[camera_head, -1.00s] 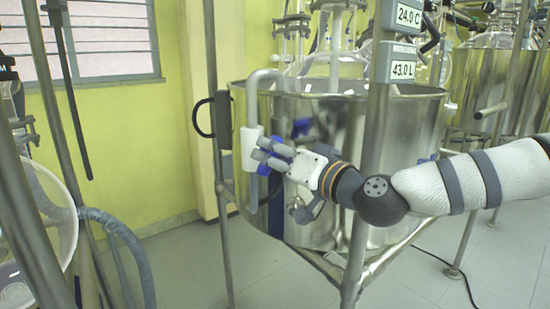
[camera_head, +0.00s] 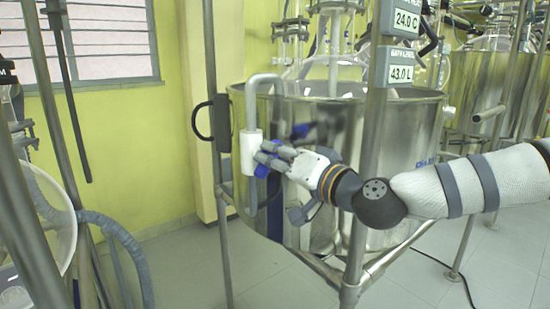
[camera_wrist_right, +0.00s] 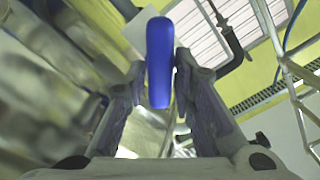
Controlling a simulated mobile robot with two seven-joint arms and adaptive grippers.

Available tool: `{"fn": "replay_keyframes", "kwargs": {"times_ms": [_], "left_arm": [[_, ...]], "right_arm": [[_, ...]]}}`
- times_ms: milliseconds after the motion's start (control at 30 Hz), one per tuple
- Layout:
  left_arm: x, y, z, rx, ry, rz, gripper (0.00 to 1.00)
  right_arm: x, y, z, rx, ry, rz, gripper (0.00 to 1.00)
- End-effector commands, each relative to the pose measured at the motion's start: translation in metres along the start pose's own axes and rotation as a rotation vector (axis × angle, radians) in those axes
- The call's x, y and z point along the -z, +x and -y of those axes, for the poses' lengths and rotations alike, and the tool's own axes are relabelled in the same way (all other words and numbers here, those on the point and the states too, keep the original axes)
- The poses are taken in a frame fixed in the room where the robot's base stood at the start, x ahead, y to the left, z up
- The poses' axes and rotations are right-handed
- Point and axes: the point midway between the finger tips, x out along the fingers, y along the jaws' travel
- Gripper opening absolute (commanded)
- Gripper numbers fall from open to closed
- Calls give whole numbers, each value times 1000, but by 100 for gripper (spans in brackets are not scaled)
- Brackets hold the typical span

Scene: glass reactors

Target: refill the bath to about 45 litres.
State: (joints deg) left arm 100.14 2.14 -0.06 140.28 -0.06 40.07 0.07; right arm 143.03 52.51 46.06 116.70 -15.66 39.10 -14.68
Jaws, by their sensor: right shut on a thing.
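The bath (camera_head: 400,125) is a large shiny metal vessel standing behind a metal post. A display (camera_head: 401,73) on the post reads 43.0 L. A grey bent pipe with a white sleeve (camera_head: 251,150) hangs over the bath's left rim. My right gripper (camera_head: 264,160) is at the lower end of the sleeve, shut on a blue handle. The blue handle (camera_wrist_right: 159,60) stands between both fingers in the right wrist view, and the right gripper (camera_wrist_right: 158,88) closes around it from both sides. My left gripper is not in view.
A second display (camera_head: 407,20) above reads 24.0 C. A glass vessel (camera_head: 335,60) sits in the bath. Another metal bath (camera_head: 490,85) stands at the right. Metal frame posts and a hose (camera_head: 130,245) stand at the left. The floor (camera_head: 180,270) between is clear.

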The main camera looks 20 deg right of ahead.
Motion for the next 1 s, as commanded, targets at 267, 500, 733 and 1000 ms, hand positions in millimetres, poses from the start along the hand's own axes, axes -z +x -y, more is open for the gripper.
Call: {"fn": "replay_keyframes", "kwargs": {"times_ms": [267, 500, 733, 1000], "left_arm": [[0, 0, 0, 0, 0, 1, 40], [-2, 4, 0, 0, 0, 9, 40], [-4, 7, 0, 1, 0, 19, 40], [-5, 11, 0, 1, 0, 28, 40]], "right_arm": [[0, 0, -2, 0, 256, 0, 0], [-1, 0, -4, 0, 481, 0, 0], [-2, 0, -6, 0, 664, -1, 0], [-2, 0, -6, 0, 812, -1, 0]]}}
